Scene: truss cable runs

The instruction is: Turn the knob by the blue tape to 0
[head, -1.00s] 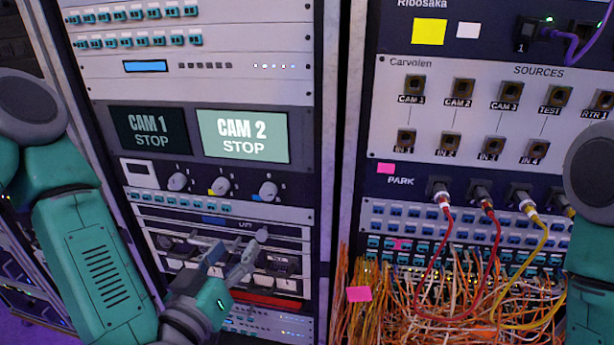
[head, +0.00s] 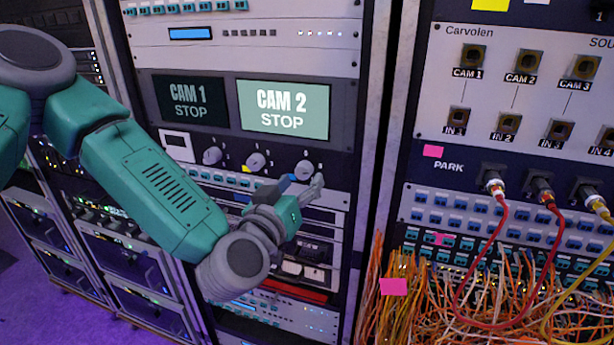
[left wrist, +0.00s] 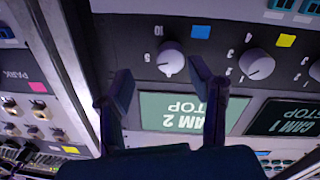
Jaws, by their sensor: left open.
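The knob by the blue tape (left wrist: 171,62) is round and pale grey, with the blue tape (left wrist: 201,32) beside it in the left wrist view. The same knob (head: 304,169) is the rightmost of three under the screens in the head view, where the gripper largely covers its tape. I cannot read its setting for sure. My left gripper (head: 301,185) is open just below the knob. In the left wrist view its two fingers (left wrist: 162,76) stand apart with the knob between and beyond them; no contact is visible. My right gripper is out of view.
A middle knob (head: 257,161) with yellow tape (left wrist: 286,40) and a left knob (head: 212,156) stand close by. The CAM 2 screen (head: 283,110) is above them. Patch cables (head: 470,265) hang from the right rack, clear of my left arm.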

